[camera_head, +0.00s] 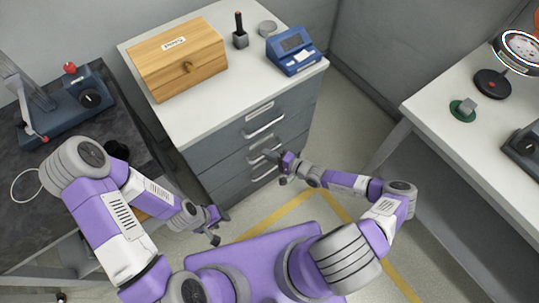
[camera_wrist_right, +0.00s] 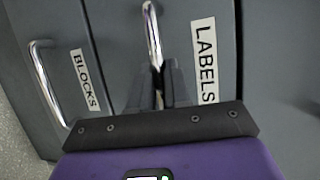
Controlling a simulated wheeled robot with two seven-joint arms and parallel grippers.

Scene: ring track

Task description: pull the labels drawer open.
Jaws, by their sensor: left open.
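The grey drawer cabinet (camera_head: 215,152) has a white top and bar handles on its stacked drawers. In the right wrist view, the labels drawer (camera_wrist_right: 205,20) carries a "LABELS" plate beside its metal bar handle (camera_wrist_right: 152,35). My right gripper (camera_head: 272,155) is at the middle drawer's front; in its wrist view, its dark fingers (camera_wrist_right: 159,88) lie on both sides of the handle, close against it. The drawer fronts look flush in the head view. My left gripper (camera_head: 217,226) is open and empty in front of the cabinet's left part.
The blocks drawer (camera_wrist_right: 60,120) is beside the labels drawer in the wrist view. A wooden box (camera_head: 178,60) and a blue device (camera_head: 293,52) stand on the cabinet. A dark bench (camera_head: 120,130) is left, a white table (camera_head: 450,95) right. Floor before the cabinet is partly clear.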

